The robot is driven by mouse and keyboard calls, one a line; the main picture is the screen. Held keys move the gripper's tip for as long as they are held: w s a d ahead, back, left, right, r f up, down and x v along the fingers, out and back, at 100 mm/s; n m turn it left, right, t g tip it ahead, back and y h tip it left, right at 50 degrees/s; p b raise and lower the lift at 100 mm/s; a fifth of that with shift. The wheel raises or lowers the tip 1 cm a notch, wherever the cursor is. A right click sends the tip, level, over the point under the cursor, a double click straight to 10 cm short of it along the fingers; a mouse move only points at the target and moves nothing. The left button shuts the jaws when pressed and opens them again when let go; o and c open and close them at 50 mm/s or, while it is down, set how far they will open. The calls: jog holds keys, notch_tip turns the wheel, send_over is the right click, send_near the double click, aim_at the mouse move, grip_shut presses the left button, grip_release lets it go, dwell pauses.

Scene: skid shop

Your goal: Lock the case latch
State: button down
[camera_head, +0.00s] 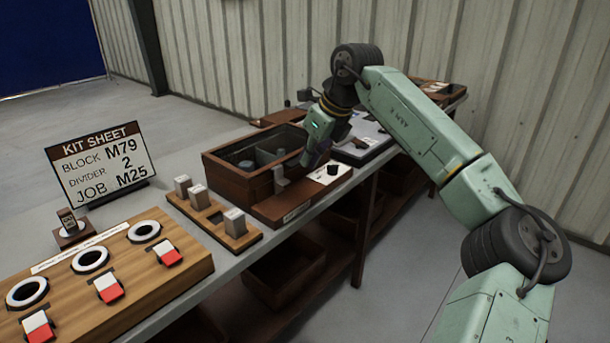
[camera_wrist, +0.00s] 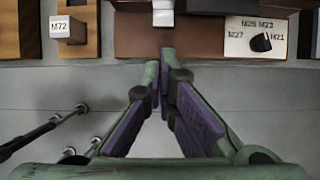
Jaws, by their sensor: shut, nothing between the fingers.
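The brown wooden case (camera_head: 232,183) stands on the bench, with dark compartments and a few objects visible inside. A grey latch (camera_head: 281,180) sits on its front side. What seems to be the same latch shows at the top of the wrist view (camera_wrist: 163,13), above a brown base (camera_wrist: 198,38). I cannot tell the latch's exact position. My gripper (camera_head: 308,162) is at the case's right front corner in the head view.
A dial plate (camera_wrist: 240,46) with a black knob lies right of the latch. Left is a tray (camera_head: 250,239) of grey blocks, one marked M72 (camera_wrist: 60,27). A kit sheet (camera_head: 100,165) and a wooden panel with red-white switches (camera_head: 190,275) stand further left.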

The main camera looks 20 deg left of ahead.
jog(key=shift+a+v, duration=0.2)
jog(key=shift+v, duration=0.9)
jog(key=shift+a+v, duration=0.15)
jog(key=shift+v, duration=1)
jog(key=shift+w+r, duration=0.15)
jog(key=shift+w, duration=0.05)
